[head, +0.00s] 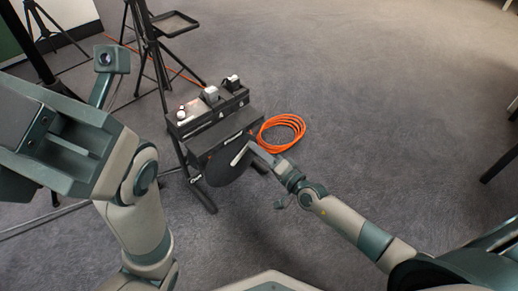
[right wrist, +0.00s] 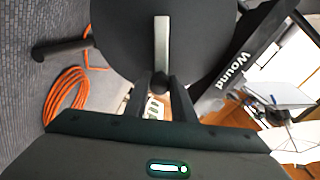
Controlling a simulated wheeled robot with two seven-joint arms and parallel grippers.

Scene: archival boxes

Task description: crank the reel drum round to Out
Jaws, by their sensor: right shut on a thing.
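The reel drum (head: 226,170) is a dark disc on the front of a black stand in the head view; its face (right wrist: 115,35) fills the top of the right wrist view. A pale metal crank arm (head: 239,154) crosses it and also shows in the right wrist view (right wrist: 162,42). My right gripper (head: 256,150) is shut on the crank's dark knob (right wrist: 159,80), a finger on either side. A plate beside the drum reads "Wound" (right wrist: 232,71); no "Out" mark is readable. My left gripper (head: 60,140) is raised at the left, its fingertips not clear.
A coil of orange cable (head: 281,132) lies on the floor right of the stand. Small devices sit on the stand's black top box (head: 208,110). A tripod with a small tray (head: 174,23) stands behind. Grey carpet at the right is clear.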

